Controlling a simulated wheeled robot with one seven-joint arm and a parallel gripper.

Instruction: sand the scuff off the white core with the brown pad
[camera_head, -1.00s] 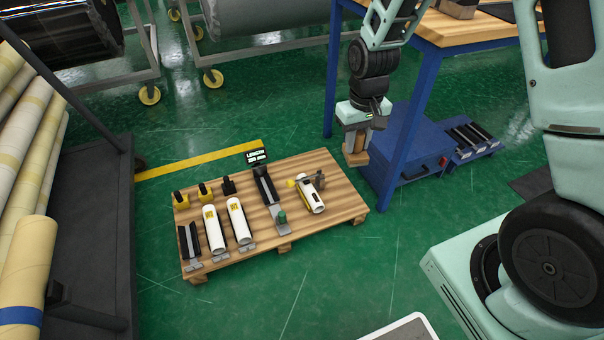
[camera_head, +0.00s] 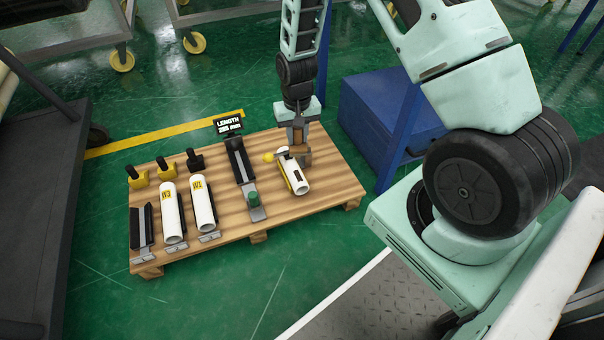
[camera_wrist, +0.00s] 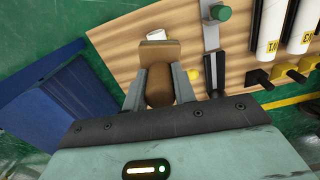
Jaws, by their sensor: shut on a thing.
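My gripper (camera_head: 298,137) points down over the right part of the wooden pallet. It is shut on the brown pad (camera_head: 303,157); in the wrist view the fingers clasp its rounded brown handle, and the flat pad (camera_wrist: 157,52) shows beyond them. A white core (camera_head: 300,186) lies at the pallet's right, with a yellow band and a dark mark on its side. The pad is over the far end of this core and hides part of it. I cannot tell whether they touch. In the wrist view only a bit of the core (camera_wrist: 156,34) shows past the pad.
On the pallet (camera_head: 325,194), a gauge with a length display (camera_head: 229,126) stands left of the core. Two labelled white tubes (camera_head: 172,213) (camera_head: 203,204) lie further left, with yellow and black pieces (camera_head: 194,159) behind. A blue cabinet (camera_head: 380,118) stands right of the pallet.

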